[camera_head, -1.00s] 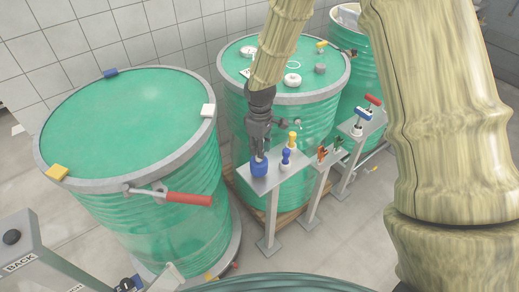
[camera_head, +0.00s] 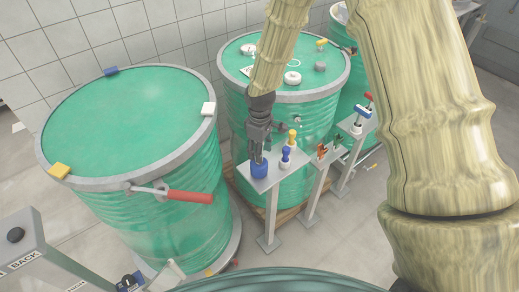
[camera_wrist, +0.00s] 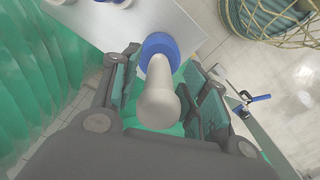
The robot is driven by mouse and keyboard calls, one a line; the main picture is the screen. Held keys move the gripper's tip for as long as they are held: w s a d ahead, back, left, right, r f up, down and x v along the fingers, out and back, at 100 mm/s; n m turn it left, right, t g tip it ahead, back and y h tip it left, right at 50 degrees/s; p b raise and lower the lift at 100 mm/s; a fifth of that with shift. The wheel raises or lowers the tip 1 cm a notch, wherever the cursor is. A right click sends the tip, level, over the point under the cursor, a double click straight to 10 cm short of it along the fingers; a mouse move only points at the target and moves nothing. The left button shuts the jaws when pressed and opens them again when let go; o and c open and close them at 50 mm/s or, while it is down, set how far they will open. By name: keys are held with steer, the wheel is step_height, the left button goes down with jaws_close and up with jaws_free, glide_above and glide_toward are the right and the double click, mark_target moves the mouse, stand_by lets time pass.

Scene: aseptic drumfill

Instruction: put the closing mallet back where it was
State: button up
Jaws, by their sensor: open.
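What looks like the closing mallet, with a blue head (camera_head: 259,171) and a pale handle, stands head down, handle up, at the near left end of a grey stand top (camera_head: 271,178). In the wrist view its pale handle (camera_wrist: 158,104) points up between my fingers, above the round blue head (camera_wrist: 158,45). My gripper (camera_head: 258,157) is over it and open, with a finger on each side of the handle (camera_wrist: 160,92). Whether a finger touches the handle is unclear. The handle is hidden by my gripper in the head view.
A blue-and-white piece (camera_head: 286,157) and a yellow-topped piece (camera_head: 292,138) stand close by on the same top. Large green drums stand left (camera_head: 125,115) and behind (camera_head: 300,90). Further stands hold orange and green clips (camera_head: 322,151) and blue and red tools (camera_head: 362,112).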

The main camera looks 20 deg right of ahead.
steer(key=shift+r, duration=0.2)
steer(key=shift+r+b, duration=1.8)
steer(key=shift+r, duration=4.15)
